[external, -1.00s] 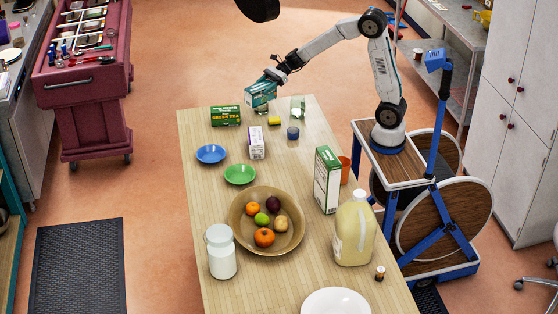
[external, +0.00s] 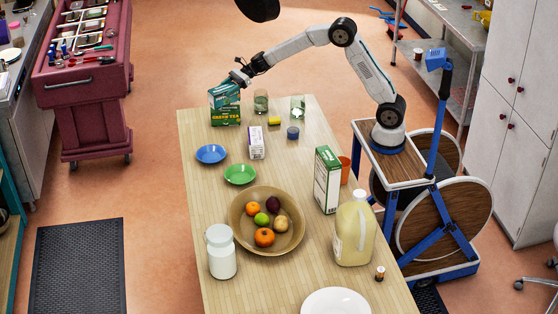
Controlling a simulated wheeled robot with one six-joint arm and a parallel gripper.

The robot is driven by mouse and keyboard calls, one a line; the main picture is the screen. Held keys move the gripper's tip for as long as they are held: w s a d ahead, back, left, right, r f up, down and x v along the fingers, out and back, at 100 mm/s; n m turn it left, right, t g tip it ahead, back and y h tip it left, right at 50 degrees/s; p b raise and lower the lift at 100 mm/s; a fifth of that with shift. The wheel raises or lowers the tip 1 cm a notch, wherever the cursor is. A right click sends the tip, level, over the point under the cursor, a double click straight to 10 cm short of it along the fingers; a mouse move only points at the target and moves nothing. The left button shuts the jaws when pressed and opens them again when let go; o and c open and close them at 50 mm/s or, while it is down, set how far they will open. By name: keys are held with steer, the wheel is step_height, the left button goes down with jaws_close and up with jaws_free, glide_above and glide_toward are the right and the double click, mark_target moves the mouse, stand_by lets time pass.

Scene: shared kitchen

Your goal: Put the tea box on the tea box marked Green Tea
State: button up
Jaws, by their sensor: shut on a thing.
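The tea box (external: 225,91), teal with a white and green face, is held in my gripper (external: 236,78) at the far left end of the table. My gripper is shut on it from above and behind. The dark green tea box marked Green Tea (external: 226,119) stands on the table directly below it in the picture. The held box overlaps the upper part of the Green Tea box in this view. I cannot tell whether the two touch or a small gap is left.
On the wooden table (external: 198,184), two glasses (external: 261,101) (external: 297,108), a yellow sponge (external: 274,121) and a blue cup (external: 292,133) stand right of the boxes. A white and purple carton (external: 256,146) and a blue plate (external: 210,154) are nearer the camera.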

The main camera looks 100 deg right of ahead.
steer(key=shift+f, duration=1.5)
steer(key=o, duration=1.1)
steer(key=shift+f, duration=0.15)
steer(key=shift+c, duration=0.2)
